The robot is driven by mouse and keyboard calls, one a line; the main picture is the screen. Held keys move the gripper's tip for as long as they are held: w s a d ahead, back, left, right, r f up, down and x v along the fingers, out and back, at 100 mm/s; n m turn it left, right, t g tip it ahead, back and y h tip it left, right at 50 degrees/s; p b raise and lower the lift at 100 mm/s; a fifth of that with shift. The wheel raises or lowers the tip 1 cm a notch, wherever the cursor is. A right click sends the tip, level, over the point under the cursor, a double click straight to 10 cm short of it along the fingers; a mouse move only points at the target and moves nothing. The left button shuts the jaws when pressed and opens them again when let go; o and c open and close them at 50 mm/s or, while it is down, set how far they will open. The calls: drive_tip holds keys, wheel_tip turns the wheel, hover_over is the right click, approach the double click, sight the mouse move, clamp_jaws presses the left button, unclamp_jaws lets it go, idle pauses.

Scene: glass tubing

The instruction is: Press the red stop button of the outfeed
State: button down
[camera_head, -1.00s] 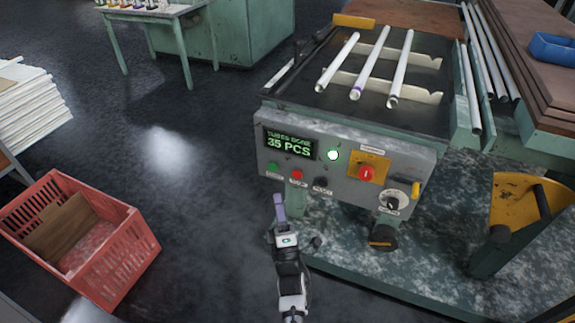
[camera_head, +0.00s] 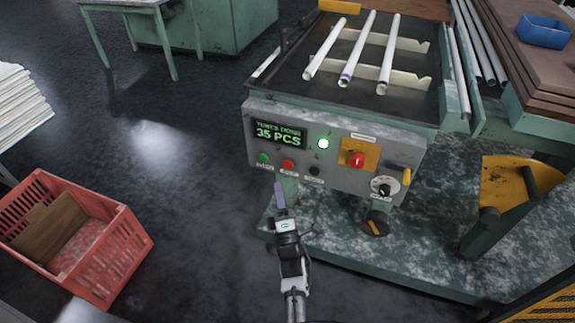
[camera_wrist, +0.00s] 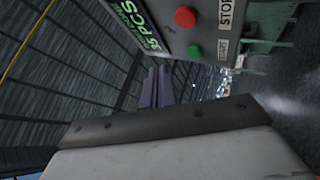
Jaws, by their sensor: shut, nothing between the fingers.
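The outfeed's grey control panel (camera_head: 330,176) faces me on the front of the bench. Its small red stop button (camera_head: 288,163) sits between a green button (camera_head: 263,158) and a black knob (camera_head: 314,171). In the wrist view, the red button (camera_wrist: 185,17) stands beside the word STOP, with the green button (camera_wrist: 194,51) by START. My gripper (camera_head: 278,186) is shut and empty, with purple fingers below the panel's left part, slightly left of the red button in the picture. The fingers (camera_wrist: 157,72) appear apart from both buttons in the wrist view.
A larger red mushroom button (camera_head: 357,160) on a yellow plate and a rotary switch (camera_head: 384,187) are farther right on the panel. A green display (camera_head: 279,133) reads 35 PCS. A red crate (camera_head: 125,250) stands left on the floor. A yellow-topped stand (camera_head: 520,180) is at right.

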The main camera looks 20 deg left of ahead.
sight(285, 162)
drive_tip(key=shift+w+d+b, duration=0.1)
drive_tip(key=shift+w+b, duration=0.55)
drive_tip(key=shift+w, duration=2.05)
drive_tip(key=shift+w+b, duration=0.35)
drive_tip(key=shift+w, duration=0.05)
drive_tip(key=shift+w+b, duration=0.3)
drive_tip(key=shift+w, duration=0.2)
idle(0.5)
drive_tip(key=shift+s, duration=0.95)
drive_tip(key=shift+s, duration=0.1)
